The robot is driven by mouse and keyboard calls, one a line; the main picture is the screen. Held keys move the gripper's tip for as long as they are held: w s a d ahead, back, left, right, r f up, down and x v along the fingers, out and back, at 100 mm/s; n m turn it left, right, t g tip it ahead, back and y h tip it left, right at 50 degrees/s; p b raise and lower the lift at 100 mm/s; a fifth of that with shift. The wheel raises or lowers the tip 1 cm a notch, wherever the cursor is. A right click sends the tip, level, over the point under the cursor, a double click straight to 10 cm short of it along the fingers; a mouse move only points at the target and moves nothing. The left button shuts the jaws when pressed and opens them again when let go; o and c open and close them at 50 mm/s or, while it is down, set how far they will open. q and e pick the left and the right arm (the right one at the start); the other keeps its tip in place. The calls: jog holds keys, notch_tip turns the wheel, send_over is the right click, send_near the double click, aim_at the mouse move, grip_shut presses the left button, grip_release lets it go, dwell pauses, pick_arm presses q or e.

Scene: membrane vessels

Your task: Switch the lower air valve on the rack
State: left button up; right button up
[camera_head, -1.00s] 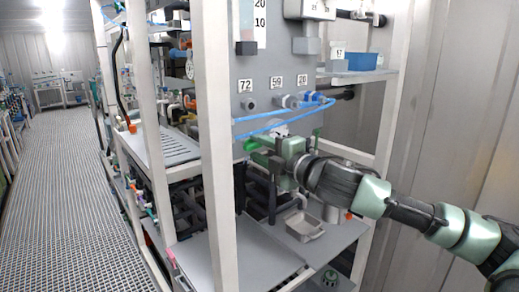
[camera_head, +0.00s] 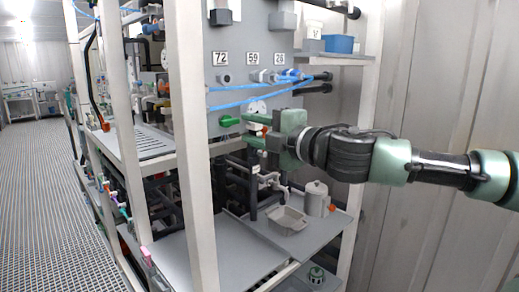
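A valve with a green handle (camera_head: 229,121) sits on the grey rack panel, below the blue tubes. The handle points left. A white round part (camera_head: 257,107) shows on the panel just above and to the right of it. My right gripper (camera_head: 252,131) is in front of the panel, right of the green handle. Its two green fingers are apart, one above the other, and a small orange-red part shows between them. I cannot tell whether they touch the valve; the palm hides part of that area. My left gripper is out of view.
A blue-handled valve (camera_head: 289,73) is higher on the panel, by the number labels. A white rack post (camera_head: 190,150) stands left of my gripper. A metal tray (camera_head: 287,220) and a metal jug (camera_head: 316,199) are on the shelf below.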

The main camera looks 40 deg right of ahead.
jog(key=shift+s+d+r+b, duration=0.15)
jog(key=shift+s+b, duration=0.2)
jog(key=shift+s, duration=0.75)
